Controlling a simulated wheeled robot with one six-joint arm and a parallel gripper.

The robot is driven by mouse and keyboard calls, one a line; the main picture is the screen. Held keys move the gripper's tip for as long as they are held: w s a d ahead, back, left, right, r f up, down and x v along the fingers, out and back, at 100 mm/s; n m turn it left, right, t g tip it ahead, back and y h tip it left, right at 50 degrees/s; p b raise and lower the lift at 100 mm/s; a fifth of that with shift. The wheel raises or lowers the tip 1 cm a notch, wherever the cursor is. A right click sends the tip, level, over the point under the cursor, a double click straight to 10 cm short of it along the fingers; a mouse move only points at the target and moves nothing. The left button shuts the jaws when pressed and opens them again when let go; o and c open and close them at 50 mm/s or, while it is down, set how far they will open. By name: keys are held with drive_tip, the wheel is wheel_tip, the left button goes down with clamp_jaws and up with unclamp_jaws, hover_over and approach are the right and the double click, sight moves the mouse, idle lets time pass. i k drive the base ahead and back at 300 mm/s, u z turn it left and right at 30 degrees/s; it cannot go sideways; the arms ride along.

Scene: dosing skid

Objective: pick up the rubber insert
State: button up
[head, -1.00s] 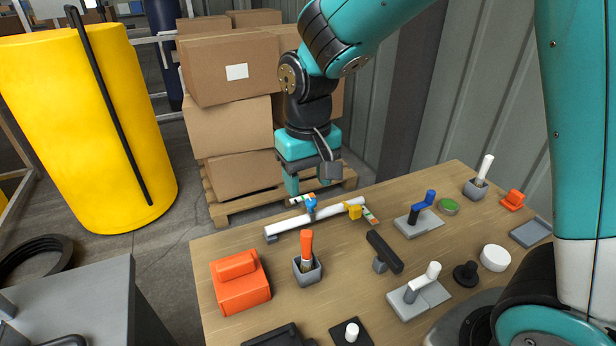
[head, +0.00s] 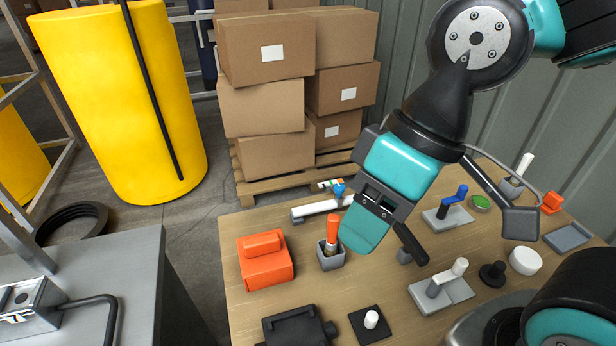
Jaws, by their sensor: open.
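No thing is plainly marked as the rubber insert. A small black flanged piece (head: 493,272) on the right of the wooden workbench (head: 300,302) could be it, but I cannot be sure. It stands flange down, apart from its neighbours. My gripper (head: 364,232) is over the middle of the bench, left of that piece, with teal fingers pointing down. The fingers overlap in this view, so the gap between them is hidden. The gripper is open and nothing shows held in it.
An orange case (head: 265,262), an orange-handled tool in a grey holder (head: 331,256) and a black clamp-like part (head: 411,243) stand near my gripper. A grey block with a white handle (head: 442,290) and a white round cap (head: 525,260) flank the black piece. Stacked cartons (head: 262,110) stand behind.

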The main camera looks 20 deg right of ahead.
sight(368, 326)
drive_tip(key=k, duration=1)
drive_tip(key=u, duration=1.5)
drive_tip(key=i, duration=0.75)
drive_tip(key=z, duration=1.55)
